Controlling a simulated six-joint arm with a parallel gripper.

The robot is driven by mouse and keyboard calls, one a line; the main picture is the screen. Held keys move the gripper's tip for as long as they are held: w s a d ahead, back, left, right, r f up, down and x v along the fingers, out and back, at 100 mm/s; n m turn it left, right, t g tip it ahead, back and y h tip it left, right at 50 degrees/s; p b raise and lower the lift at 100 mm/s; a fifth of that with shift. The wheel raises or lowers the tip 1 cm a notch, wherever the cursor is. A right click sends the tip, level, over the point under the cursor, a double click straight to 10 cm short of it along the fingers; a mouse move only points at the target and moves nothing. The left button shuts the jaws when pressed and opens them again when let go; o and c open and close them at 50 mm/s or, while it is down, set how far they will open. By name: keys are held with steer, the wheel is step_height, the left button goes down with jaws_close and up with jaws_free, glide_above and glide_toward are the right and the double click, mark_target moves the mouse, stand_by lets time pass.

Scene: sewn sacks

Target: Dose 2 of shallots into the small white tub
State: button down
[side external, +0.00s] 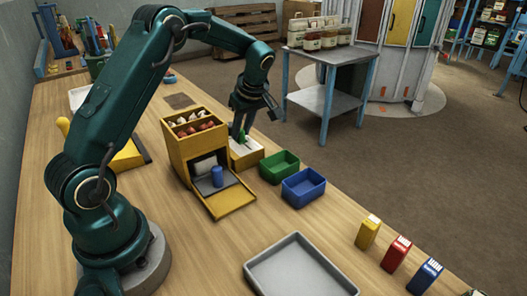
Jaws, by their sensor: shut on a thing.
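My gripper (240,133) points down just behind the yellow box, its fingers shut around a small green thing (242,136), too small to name. Right below it is a low yellow block (248,158) with a white top (240,148); whether the green thing touches it I cannot tell. The yellow box (181,150) has open compartments on top. They hold reddish pieces (198,127), which may be the shallots, and whitish pieces (190,118). I cannot make out a small white tub for certain; a whitish object (205,165) shows in the box's lower opening.
A green bin (279,167) and a blue bin (303,188) stand right of the gripper. A grey tray (258,274) lies in front. Yellow, red and blue packets (397,254) stand at the right edge. Bare wood lies between.

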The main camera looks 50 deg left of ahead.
stand_by(0.5)
steer(key=shift+d, duration=2.2)
steer(key=c, duration=0.7)
jaws_free()
steer(key=shift+v, duration=2.6)
steer(key=shift+d, duration=0.1)
